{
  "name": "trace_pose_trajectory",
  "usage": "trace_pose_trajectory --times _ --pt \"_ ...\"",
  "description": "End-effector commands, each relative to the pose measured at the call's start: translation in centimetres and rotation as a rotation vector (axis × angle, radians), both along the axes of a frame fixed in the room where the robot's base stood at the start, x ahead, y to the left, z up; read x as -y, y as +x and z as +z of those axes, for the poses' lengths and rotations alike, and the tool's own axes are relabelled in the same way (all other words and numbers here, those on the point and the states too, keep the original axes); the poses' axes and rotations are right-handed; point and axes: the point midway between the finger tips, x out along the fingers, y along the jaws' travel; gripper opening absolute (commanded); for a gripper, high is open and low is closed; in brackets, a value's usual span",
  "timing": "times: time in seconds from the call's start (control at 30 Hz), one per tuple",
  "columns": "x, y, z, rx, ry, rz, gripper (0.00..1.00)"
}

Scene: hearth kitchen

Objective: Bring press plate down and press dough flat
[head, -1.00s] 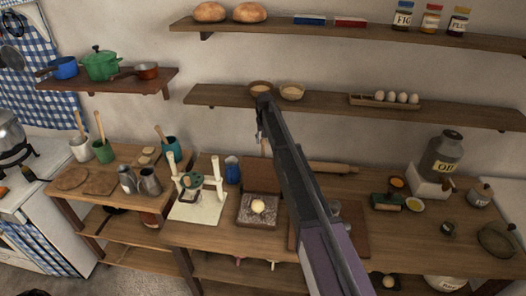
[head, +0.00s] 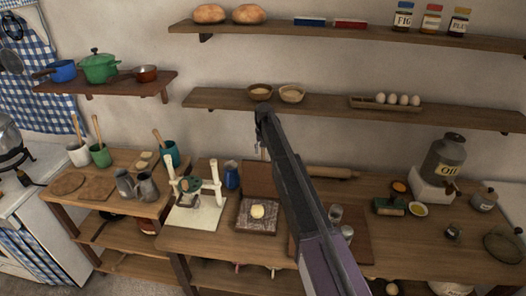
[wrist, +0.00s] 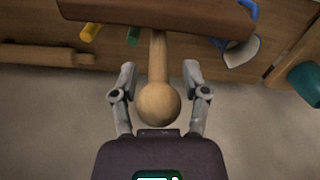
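The dough press stands on the worktop. Its dark lower slab (head: 247,224) lies flat with a pale round ball of dough (head: 257,212) on it. The brown press plate (head: 258,178) stands raised behind the slab, partly hidden by my arm. In the wrist view the plate (wrist: 165,12) lies along the top edge, and its wooden handle with a round knob (wrist: 158,104) reaches in between my fingers. My gripper (wrist: 159,68) is open, one finger on each side of the handle, with gaps showing. In the head view it is small and mostly hidden by the arm.
A white press-like stand (head: 194,212) and a blue mug (head: 231,176) are close on the left. A rolling pin (head: 340,173) lies on the right. A shelf (head: 330,107) with bowls (head: 291,93) hangs above and behind.

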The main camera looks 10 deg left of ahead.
Motion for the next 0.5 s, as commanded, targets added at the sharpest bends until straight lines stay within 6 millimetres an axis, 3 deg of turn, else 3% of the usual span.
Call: trace_pose_trajectory --times 0.03,0.17,0.2,0.5 --pt "0.02 0.00 0.00 0.000 0.000 0.000 0.42" --pt "0.02 0.00 0.00 0.000 0.000 0.000 0.03" --pt "0.02 0.00 0.00 0.000 0.000 0.000 0.00" --pt "-0.02 0.04 0.02 0.001 0.001 0.000 0.00"
